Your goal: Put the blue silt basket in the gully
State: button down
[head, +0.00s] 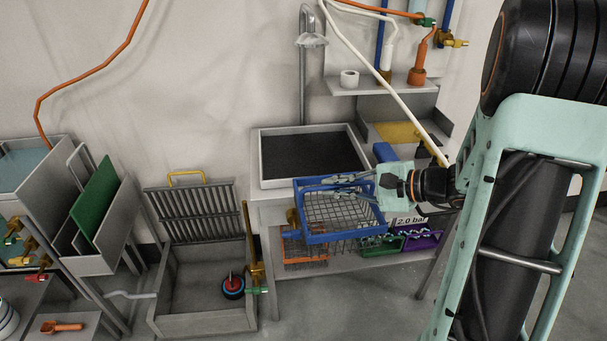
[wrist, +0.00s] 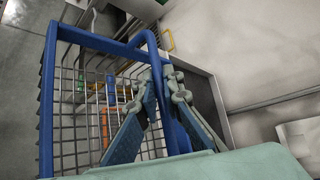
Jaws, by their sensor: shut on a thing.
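The blue silt basket (head: 338,237), a blue frame with wire mesh, hangs in the air in front of the sink bench. My gripper (head: 340,183) is shut on its blue handle at the top. In the wrist view the basket (wrist: 47,110) fills the left side, and the fingers (wrist: 156,78) close on the blue handle bar. The gully (head: 205,325) is an open grey floor box, left of and below the basket. Its slatted grate (head: 193,212) with a yellow handle stands upright at its back. A dark round thing with a red and blue ring (head: 233,286) is inside the gully.
The bench with a dark-bottomed sink tray (head: 257,165) stands behind the basket. Its lower shelf holds orange, green (head: 381,245) and purple (head: 424,238) baskets. A brass post (head: 252,245) rises at the gully's right edge. A rack with a green panel (head: 95,200) stands left.

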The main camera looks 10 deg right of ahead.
aim_at(195, 298)
jog(key=j+u, duration=0.1)
jog(key=u, duration=0.35)
jog(key=j+u, duration=0.15)
jog(key=u, duration=0.25)
jog(key=i+u, duration=0.1)
jog(key=u, duration=0.35)
jog(key=i+j+u, duration=0.1)
jog(key=u, duration=0.35)
jog(key=j+u, duration=0.1)
jog(key=u, duration=0.3)
jog(key=i+j+u, duration=0.1)
jog(key=i+u, duration=0.15)
jog(key=i, duration=0.35)
jog(key=i+z, duration=0.1)
jog(key=z, duration=0.3)
jog(key=i+z, duration=0.15)
jog(key=z, duration=0.3)
jog(key=i+z, duration=0.1)
jog(key=z, duration=0.3)
jog(key=i+j+z, duration=0.1)
jog(key=z, duration=0.3)
jog(key=i+z, duration=0.35)
jog(key=i, duration=0.25)
